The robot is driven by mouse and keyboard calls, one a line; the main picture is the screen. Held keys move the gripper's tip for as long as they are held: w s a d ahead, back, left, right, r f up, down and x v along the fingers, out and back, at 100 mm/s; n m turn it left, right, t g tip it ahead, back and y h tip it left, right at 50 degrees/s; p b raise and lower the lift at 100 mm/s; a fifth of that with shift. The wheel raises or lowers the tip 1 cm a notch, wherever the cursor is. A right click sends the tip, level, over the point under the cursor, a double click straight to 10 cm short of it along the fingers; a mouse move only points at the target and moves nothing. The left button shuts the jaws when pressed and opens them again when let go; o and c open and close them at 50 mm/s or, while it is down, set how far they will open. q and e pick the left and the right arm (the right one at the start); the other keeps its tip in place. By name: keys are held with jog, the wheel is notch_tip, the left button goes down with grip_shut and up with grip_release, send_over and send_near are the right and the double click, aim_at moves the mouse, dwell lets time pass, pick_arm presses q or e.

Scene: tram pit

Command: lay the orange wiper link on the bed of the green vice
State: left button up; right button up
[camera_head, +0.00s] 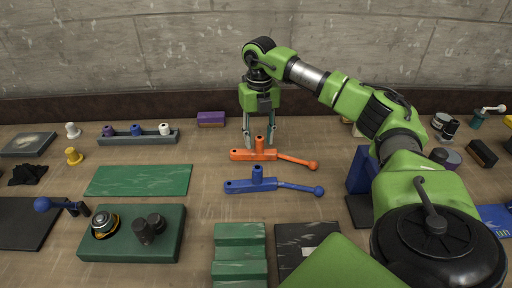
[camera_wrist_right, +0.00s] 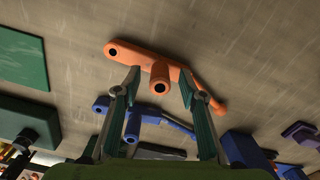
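The orange wiper link (camera_head: 253,155) lies flat on the bench, with an upright round boss and a thin arm ending in a ball at the right. In the wrist view the link (camera_wrist_right: 140,57) lies ahead of the fingertips. My right gripper (camera_head: 260,141) hangs pointing down over it, fingers apart. The wrist view shows the open fingers (camera_wrist_right: 159,75) on either side of the boss, empty; contact cannot be told. A green stepped block (camera_head: 240,233) at bottom centre may be the vice, but I cannot be sure. My left gripper is out of view.
A similar blue link (camera_head: 250,186) lies just in front of the orange one. A green mat (camera_head: 140,180) and a green block with knobs (camera_head: 172,240) are left. A grey tray (camera_head: 153,139) and purple box (camera_head: 211,118) stand behind. A blue block (camera_head: 358,172) stands right.

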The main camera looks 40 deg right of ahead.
jog(key=shift+f, duration=0.75)
grip_shut()
jog(key=shift+r, duration=0.15)
